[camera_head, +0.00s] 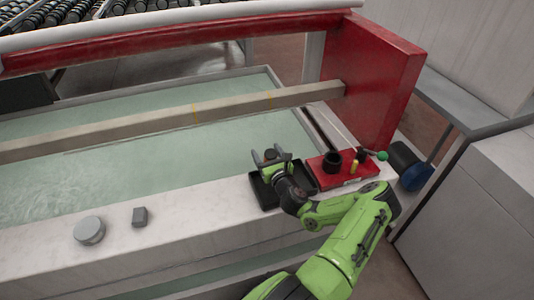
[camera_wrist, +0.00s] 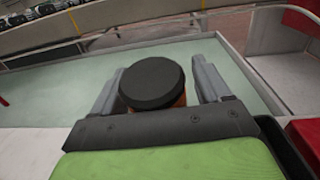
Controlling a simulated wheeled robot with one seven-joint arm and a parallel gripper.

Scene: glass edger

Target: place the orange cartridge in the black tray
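The orange cartridge (camera_wrist: 183,101) has a wide black top and sits between the fingers of my gripper (camera_wrist: 158,82); only a sliver of its orange side shows. In the head view its dark top (camera_head: 271,155) shows between the fingers of my gripper (camera_head: 270,157). The fingers look closed on its sides. The black tray (camera_head: 261,196) lies on the white ledge, partly hidden behind my gripper and wrist. The gripper appears over the tray's far side; the height of the cartridge above the tray is hard to tell.
A red block (camera_head: 338,178) right of the tray holds a black cup (camera_head: 332,162), a small yellow item and a green-ended handle. A grey round puck (camera_head: 89,230) and a small grey block (camera_head: 140,217) sit on the ledge at left. A long beam (camera_head: 170,118) crosses the green basin behind.

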